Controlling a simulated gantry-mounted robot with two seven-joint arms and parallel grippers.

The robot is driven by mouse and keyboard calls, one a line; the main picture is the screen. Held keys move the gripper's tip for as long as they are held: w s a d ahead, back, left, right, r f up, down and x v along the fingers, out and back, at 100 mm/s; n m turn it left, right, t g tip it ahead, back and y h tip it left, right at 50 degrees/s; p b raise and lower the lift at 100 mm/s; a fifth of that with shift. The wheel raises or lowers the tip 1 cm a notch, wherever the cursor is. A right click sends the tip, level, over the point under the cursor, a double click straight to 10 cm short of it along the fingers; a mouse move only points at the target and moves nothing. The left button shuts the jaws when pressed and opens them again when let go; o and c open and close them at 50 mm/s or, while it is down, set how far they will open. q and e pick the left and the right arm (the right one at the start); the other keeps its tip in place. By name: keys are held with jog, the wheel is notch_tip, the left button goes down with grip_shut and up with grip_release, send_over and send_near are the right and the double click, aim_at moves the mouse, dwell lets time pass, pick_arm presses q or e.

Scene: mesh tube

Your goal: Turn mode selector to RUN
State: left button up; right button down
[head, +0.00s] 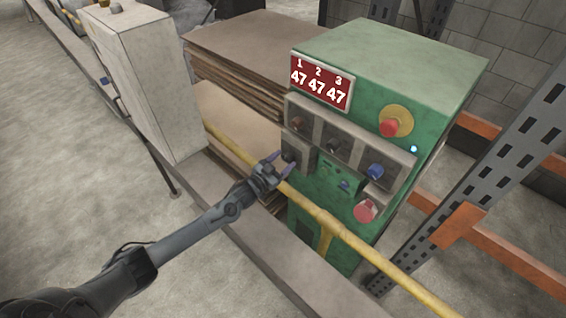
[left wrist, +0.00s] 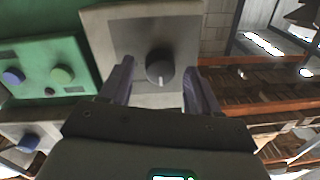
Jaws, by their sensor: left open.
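The mode selector appears to be the dark round knob (head: 289,155) on a grey box (head: 299,146) at the left of the green control cabinet's front. In the left wrist view the knob (left wrist: 159,66) sits on its grey plate, with a short pale mark at its lower edge. No RUN lettering is readable. My left gripper (head: 279,164) is open in front of the knob. In the left wrist view its two fingers (left wrist: 158,80) stand on either side of the knob, with gaps visible. I cannot tell how far the tips reach along it. My right gripper is not in view.
The green cabinet (head: 425,75) carries a red display reading 47 three times, a red mushroom button (head: 389,127) on yellow, a blue knob (head: 375,171) and other buttons. Stacked sheets (head: 245,50) lie behind.

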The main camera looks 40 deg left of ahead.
pick_arm(q)
jog(key=shift+w, duration=0.15)
jog(key=c, duration=1)
jog(key=shift+c, duration=0.2)
jog(key=shift+m, duration=0.3)
jog(key=m, duration=0.3)
jog(key=shift+m, duration=0.3)
jog(key=m, duration=0.5)
jog(key=shift+m, duration=0.3)
jog(key=m, duration=0.4)
jog(key=shift+m+t+h, duration=0.3)
jog(key=shift+m, duration=2)
